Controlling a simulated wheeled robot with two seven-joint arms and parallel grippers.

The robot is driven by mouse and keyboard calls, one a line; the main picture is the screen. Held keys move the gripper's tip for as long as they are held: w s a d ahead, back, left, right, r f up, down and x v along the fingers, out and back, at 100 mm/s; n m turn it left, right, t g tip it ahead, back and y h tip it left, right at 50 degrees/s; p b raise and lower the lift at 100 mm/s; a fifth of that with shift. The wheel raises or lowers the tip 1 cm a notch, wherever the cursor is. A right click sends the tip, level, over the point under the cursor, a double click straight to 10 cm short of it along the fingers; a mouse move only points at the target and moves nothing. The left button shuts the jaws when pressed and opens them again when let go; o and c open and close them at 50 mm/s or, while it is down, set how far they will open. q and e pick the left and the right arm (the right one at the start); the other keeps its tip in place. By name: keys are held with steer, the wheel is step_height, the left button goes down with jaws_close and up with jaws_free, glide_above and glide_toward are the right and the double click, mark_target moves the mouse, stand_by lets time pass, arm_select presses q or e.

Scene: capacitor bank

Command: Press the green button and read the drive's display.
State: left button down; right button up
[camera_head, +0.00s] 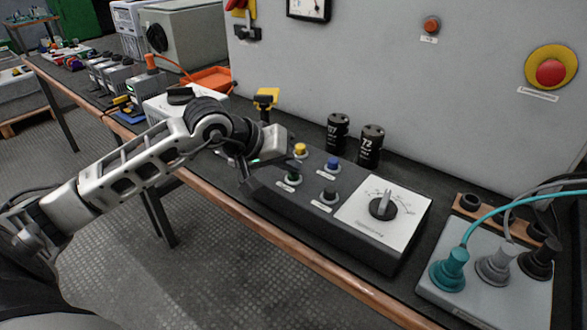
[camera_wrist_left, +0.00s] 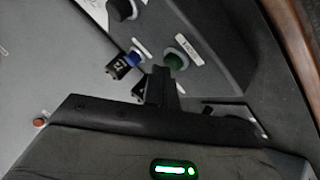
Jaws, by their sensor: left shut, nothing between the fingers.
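The green button (camera_head: 292,179) sits on the sloped dark control box (camera_head: 345,240), beside a blue button (camera_head: 333,165), a yellow button (camera_head: 300,150) and a black button (camera_head: 329,195). My left gripper (camera_head: 245,172) is shut and empty, at the left end of the box and left of the green button. In the left wrist view, the shut fingers (camera_wrist_left: 163,82) appear just below the green button (camera_wrist_left: 176,60). I cannot tell whether they touch it. I cannot make out a drive display. My right gripper is out of view.
A dial plate with a black knob (camera_head: 382,208) is on the box. Two black cylinders (camera_head: 370,146) stand behind it. A socket box (camera_head: 480,260) with cables stands at right. A red emergency stop (camera_head: 551,72) is on the cabinet wall. The floor (camera_head: 190,285) in front is clear.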

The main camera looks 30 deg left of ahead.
mark_target(289, 182)
arm_select(q)
steer(key=shift+r+p, duration=0.35)
steer(key=shift+r, duration=0.6)
step_height(289, 182, up, 5)
steer(key=shift+p, duration=1.2)
